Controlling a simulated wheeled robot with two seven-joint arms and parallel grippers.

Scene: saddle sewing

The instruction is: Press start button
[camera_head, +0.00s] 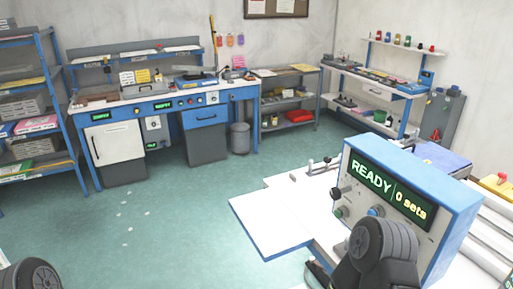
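A blue and white control box (452,205) stands at the right on a white machine table. Its dark display (392,190) reads "READY" and "0 sets" in green and yellow. Below the display are a green button (341,212), a blue button (376,211) and a black knob (336,193). My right arm's black ribbed link (385,243) covers the lower middle of the panel. The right gripper's fingers cannot be made out. A black ribbed part of my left arm (32,276) shows at the lower left corner; its gripper is out of view.
A white worktop with a blue edge (262,218) juts left from the box. Open green floor (170,220) lies to the left. A blue workbench (160,92), shelves (62,130) and a grey bin (240,138) stand farther back.

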